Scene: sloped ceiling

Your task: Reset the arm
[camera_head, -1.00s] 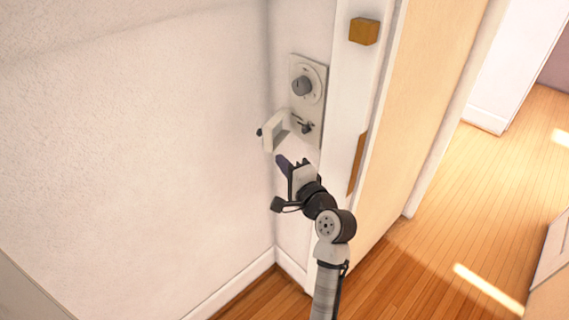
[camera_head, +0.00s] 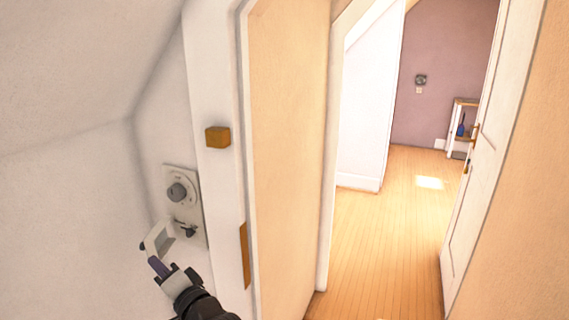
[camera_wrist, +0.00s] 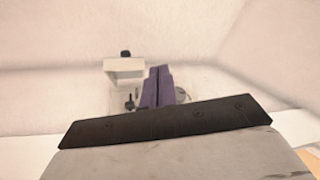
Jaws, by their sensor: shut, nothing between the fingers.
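My gripper (camera_head: 159,266) is at the lower left of the head view, with its dark purple fingers together and nothing between them. The fingers also show in the wrist view (camera_wrist: 157,87), pointing toward the wall. They are just below a small white open cover or box (camera_head: 158,239) on the wall, which shows in the wrist view (camera_wrist: 124,67) left of the fingers. I cannot tell whether they touch it. Above it is a pale panel (camera_head: 196,210) with a grey round knob (camera_head: 177,192) and a small dark lever (camera_head: 185,229).
A white frame post (camera_head: 214,90) with a wooden block (camera_head: 217,137) stands right of the panel. A sloped white ceiling (camera_head: 70,60) closes in at the left. To the right, a doorway opens onto clear wooden floor (camera_head: 380,240), with a white door (camera_head: 492,160) standing open.

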